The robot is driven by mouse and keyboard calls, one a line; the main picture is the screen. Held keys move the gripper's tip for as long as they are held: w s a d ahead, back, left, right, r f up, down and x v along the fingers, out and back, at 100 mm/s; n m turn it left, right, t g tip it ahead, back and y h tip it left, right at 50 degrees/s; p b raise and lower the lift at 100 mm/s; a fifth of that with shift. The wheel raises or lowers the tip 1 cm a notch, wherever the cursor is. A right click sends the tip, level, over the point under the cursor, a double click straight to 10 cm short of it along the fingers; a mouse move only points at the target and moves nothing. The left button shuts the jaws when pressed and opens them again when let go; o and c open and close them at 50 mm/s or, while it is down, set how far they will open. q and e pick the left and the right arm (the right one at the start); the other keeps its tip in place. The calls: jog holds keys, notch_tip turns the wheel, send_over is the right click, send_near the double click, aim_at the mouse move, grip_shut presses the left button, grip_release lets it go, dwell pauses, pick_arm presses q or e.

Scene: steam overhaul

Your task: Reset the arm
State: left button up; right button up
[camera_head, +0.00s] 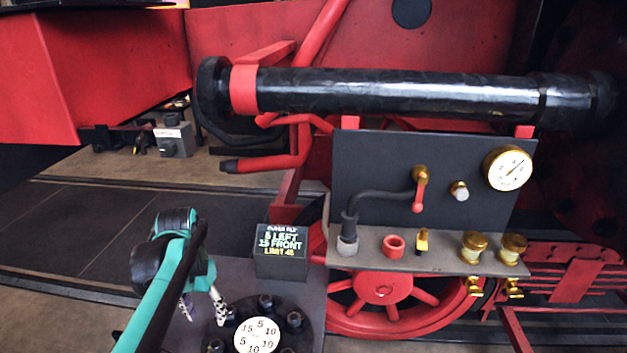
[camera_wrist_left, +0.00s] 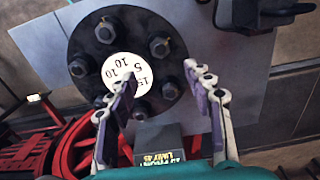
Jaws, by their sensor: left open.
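My left arm (camera_head: 165,300) comes in from the lower left with a teal and black wrist. My left gripper (camera_head: 204,310) points down over the left part of a black round flange with bolts (camera_head: 300,318). In the left wrist view, its two fingers (camera_wrist_left: 160,85) are spread wide with nothing between them. The flange (camera_wrist_left: 105,28) lies beyond the fingertips there, with a white numbered disc (camera_wrist_left: 124,72) at its middle. I cannot tell whether a fingertip touches a bolt. My right gripper is not in view.
A small dark display box (camera_head: 281,252) reading "5 LEFT, 15 FRONT" stands behind the flange on a grey plate (camera_head: 235,275). To the right, a dark panel (camera_head: 385,160) carries a gauge (camera_head: 507,168), a red-handled valve (camera_head: 419,195) and brass fittings. A thick black pipe (camera_head: 400,92) runs above.

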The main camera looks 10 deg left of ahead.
pick_arm(q)
jog(key=s+d+f+t, duration=0.2)
jog(key=d+t, duration=0.1)
jog(key=d, duration=0.5)
jog(key=s+d+f+m+t+b, duration=0.1)
jog(key=s+d+f+t, duration=0.1)
jog(key=d, duration=0.7)
jog(key=shift+s+f+t, duration=0.3)
jog(key=shift+s+t, duration=0.55)
jog(key=shift+t, duration=0.25)
